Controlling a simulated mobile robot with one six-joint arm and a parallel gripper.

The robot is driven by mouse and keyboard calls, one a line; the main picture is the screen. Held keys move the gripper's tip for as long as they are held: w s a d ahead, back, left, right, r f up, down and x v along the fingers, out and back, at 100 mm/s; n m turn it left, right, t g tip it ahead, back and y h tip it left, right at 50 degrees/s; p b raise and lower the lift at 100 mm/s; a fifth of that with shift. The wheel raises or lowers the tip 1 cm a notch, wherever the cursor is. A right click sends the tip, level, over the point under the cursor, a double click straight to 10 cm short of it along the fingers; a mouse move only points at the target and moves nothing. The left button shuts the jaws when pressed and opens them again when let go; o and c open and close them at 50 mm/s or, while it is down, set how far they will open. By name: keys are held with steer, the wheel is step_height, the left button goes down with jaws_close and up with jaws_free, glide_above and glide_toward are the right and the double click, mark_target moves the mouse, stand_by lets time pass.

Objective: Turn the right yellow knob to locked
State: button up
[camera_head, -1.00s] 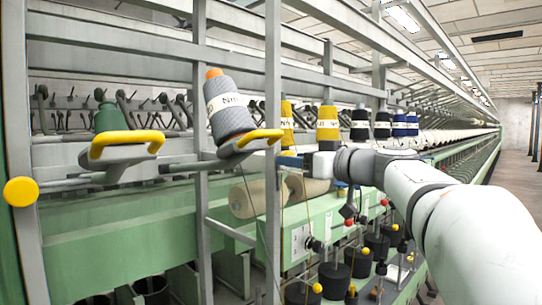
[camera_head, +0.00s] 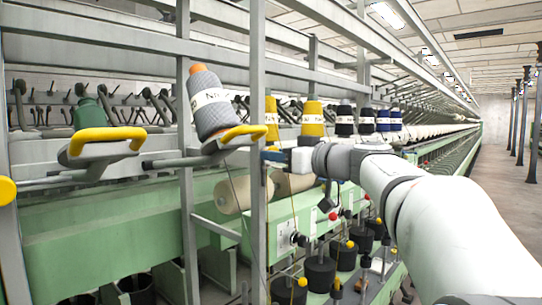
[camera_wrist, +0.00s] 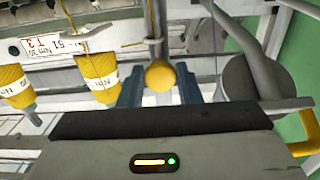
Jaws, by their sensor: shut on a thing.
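The right yellow knob (camera_wrist: 160,75) shows in the wrist view as a round yellow ball on a thin stem. My gripper (camera_wrist: 159,88) has its two blue fingers on either side of the ball and is shut on it. In the head view my gripper (camera_head: 273,156) is beside the grey upright post, and the knob it holds cannot be made out there. Another round yellow knob (camera_head: 6,190) is at the far left edge of the head view, partly cut off. The knob's turn angle is not clear.
A grey post (camera_head: 258,200) stands just left of my gripper. A grey yarn cone (camera_head: 212,112) and yellow-edged bracket (camera_head: 236,136) are close by on the left. Yellow cones (camera_wrist: 98,76) hang near the fingers in the wrist view. The aisle (camera_head: 500,180) at right is clear.

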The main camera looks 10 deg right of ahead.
steer(key=shift+f+m+b, duration=0.1)
steer(key=shift+m+b, duration=0.3)
steer(key=shift+b, duration=0.1)
steer(key=shift+r+m+b, duration=0.15)
steer(key=shift+m+b, duration=0.55)
steer(key=shift+m, duration=3.55)
steer(key=shift+r+m+b, duration=0.1)
steer(key=shift+m+b, duration=0.6)
steer(key=shift+m, duration=3.55)
steer(key=o, duration=1)
steer(key=shift+c, duration=0.2)
